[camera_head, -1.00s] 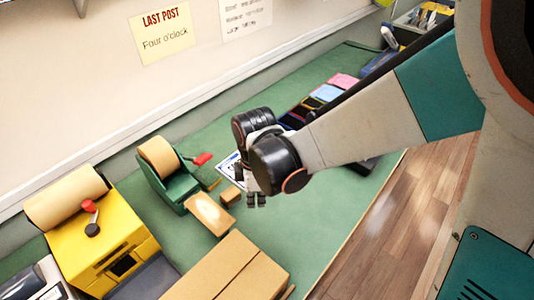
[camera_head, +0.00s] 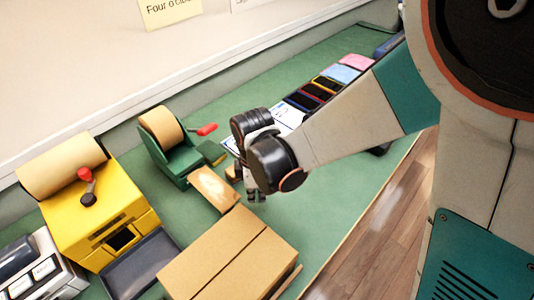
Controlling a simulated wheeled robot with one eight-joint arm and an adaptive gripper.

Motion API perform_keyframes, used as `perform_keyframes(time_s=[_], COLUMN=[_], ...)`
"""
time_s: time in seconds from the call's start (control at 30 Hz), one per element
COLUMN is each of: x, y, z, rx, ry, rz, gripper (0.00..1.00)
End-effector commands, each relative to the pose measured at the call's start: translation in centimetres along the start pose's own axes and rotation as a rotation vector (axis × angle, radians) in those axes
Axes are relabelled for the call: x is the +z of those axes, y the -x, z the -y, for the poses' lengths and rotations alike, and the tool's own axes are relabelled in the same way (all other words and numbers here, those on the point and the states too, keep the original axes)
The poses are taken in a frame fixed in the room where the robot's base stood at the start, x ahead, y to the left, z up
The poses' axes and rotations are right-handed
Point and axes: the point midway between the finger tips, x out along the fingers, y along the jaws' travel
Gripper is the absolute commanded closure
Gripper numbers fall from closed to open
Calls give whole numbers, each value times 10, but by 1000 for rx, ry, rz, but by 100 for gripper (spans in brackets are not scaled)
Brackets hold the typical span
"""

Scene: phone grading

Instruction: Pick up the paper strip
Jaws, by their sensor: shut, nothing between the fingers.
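A light tan flat piece (camera_head: 215,187), seemingly the paper strip, lies in front of the green dispenser (camera_head: 184,165) that carries a brown paper roll (camera_head: 160,127). My gripper (camera_head: 256,197) points down just right of the tan piece, above the cardboard box's far corner. Its fingers are small and close together, with nothing seen between them. There is a gap between the fingers and the tan piece in the picture; their height above the mat is hard to judge. A small brown block (camera_head: 233,172) is partly hidden behind my gripper.
A closed cardboard box (camera_head: 228,258) stands in front. A yellow machine (camera_head: 95,215) with a paper roll and a dark tray (camera_head: 140,265) are at left. Several phones (camera_head: 318,90) lie in a row behind my arm. The green mat (camera_head: 330,205) is clear at right.

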Motion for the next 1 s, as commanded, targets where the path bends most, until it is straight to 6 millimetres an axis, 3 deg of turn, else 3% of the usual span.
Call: perform_keyframes(time_s=[0.2, 1.0], x=[-15, -32], y=[1, 0], z=[0, 0], rx=[0, 0], ry=[0, -1], rz=[0, 0], gripper=[100, 100])
